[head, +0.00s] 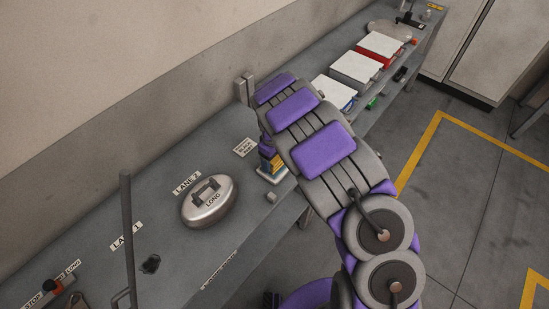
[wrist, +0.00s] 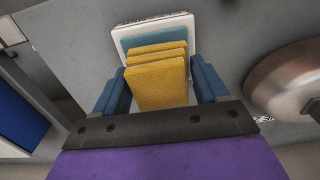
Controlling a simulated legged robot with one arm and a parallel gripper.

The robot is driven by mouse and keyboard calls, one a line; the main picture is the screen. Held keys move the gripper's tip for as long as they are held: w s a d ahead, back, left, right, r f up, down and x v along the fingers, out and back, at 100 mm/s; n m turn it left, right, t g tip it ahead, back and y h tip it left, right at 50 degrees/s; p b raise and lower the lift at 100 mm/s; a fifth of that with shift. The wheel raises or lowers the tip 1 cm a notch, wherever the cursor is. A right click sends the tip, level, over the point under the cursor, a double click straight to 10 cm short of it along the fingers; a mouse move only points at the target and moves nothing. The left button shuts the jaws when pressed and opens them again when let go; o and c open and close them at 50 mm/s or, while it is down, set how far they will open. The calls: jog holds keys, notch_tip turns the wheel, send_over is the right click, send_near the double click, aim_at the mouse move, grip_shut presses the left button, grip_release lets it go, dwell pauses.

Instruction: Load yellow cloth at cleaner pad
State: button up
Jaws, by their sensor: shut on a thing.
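My gripper (wrist: 160,82) has blue fingers on both sides of a yellow cloth (wrist: 159,88) and is shut on it. The cloth shows as several yellow layers or folds. I cannot tell whether the cloth touches the pad. In the head view the yellow and blue pieces (head: 271,165) show small, partly behind my arm, low over the bench.
A silver curling-stone-like object (head: 209,202) marked LONG sits on the grey bench (head: 110,190) near a LANE 2 label (head: 187,183). It stands close on the right in the wrist view (wrist: 290,75). An upright grey post (head: 128,235) is at left. White-topped boxes (head: 355,67) line the far bench.

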jog(key=shift+a, duration=0.1)
jog(key=shift+d, duration=0.5)
jog(key=shift+f, duration=0.1)
jog(key=shift+a+f, duration=0.1)
jog(key=shift+a+f, duration=0.15)
jog(key=shift+a, duration=0.1)
jog(key=shift+d, duration=0.25)
jog(key=shift+f, duration=0.15)
dwell(1.1)
jog(key=shift+a, duration=0.1)
